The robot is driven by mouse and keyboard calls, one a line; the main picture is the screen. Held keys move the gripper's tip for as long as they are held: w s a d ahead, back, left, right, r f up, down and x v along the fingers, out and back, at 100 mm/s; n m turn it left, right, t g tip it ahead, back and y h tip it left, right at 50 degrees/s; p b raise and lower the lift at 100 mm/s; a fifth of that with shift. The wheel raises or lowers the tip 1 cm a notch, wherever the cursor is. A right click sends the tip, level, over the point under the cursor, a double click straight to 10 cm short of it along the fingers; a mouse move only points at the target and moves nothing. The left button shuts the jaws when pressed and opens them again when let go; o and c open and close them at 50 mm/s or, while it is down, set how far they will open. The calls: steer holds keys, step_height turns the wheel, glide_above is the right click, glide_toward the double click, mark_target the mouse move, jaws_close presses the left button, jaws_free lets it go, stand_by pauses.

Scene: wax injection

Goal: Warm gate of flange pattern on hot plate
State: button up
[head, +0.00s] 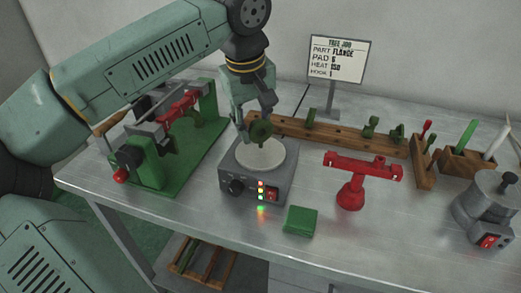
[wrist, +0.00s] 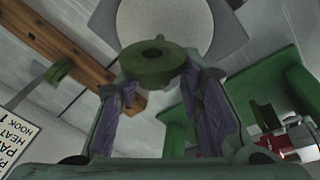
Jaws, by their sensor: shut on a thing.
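The green flange pattern (head: 261,131) is a round disc with a central hole. My gripper (head: 250,118) is shut on it and holds it over the back of the hot plate (head: 235,170). In the wrist view the flange (wrist: 152,66) sits between my fingertips, with the pale round heating surface (wrist: 165,20) beyond it. The hot plate is a grey box with a black knob, a red switch and red, yellow and green lights lit. I cannot tell whether the gate touches the plate; the gate itself is not clearly visible.
A wooden rack (head: 340,136) with green patterns runs behind. A green and red clamp fixture (head: 180,150) stands left. A red stand (head: 351,195), green block (head: 300,221) and grey pot (head: 487,210) are right. A sign (head: 336,60) reads flange, pad 6, heat 150, hook 1.

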steer(key=shift+f+b, duration=0.45)
steer(key=shift+f, duration=0.25)
stand_by(2.5)
stand_by(1.1)
steer(key=p+v, duration=0.2)
steer(key=v, duration=0.1)
steer(key=w+p+v, duration=0.1)
steer(key=p+v, duration=0.1)
steer(key=v, duration=0.1)
steer(key=shift+w+d+r+p, duration=0.1)
steer(key=shift+d+r+p, duration=0.1)
steer(key=shift+p, duration=0.15)
steer(key=shift+f, duration=0.1)
